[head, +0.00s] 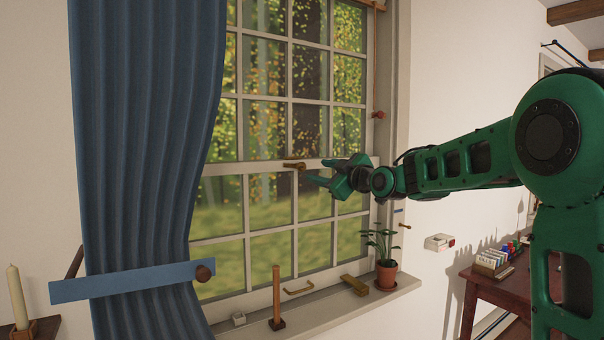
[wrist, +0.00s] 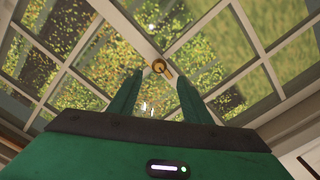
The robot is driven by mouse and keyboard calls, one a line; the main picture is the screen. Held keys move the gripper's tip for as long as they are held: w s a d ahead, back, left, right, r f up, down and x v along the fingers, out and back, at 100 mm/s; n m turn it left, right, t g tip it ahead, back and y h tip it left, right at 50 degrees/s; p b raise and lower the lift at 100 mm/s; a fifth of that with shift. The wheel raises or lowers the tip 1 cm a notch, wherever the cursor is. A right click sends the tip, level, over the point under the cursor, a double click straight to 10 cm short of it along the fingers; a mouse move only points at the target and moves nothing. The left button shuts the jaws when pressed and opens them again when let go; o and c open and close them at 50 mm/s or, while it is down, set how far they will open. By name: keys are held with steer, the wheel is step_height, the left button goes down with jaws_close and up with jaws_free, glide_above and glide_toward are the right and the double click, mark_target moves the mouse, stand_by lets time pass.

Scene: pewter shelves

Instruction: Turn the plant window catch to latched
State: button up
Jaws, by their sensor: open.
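The window catch (head: 294,165) is a small brass piece on the meeting rail in the middle of the window (head: 270,180). In the wrist view the catch (wrist: 162,68) shows as a brass ring with a short lever pointing to the lower right, just beyond and between my fingertips. My gripper (head: 318,171) is open and empty, just right of the catch in the head view. Its two green fingers (wrist: 158,82) also show in the wrist view. They appear apart from the catch. A potted plant (head: 385,261) stands on the sill's right end.
A blue curtain (head: 150,130) with a tieback (head: 130,281) covers the window's left side. A red-brown desk (head: 490,285) stands at right.

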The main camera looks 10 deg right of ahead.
mark_target(304, 168)
steer(key=x, duration=1)
steer(key=shift+w, duration=0.3)
steer(key=shift+f, duration=0.1)
steer(key=c, duration=1)
steer(key=shift+c, duration=0.2)
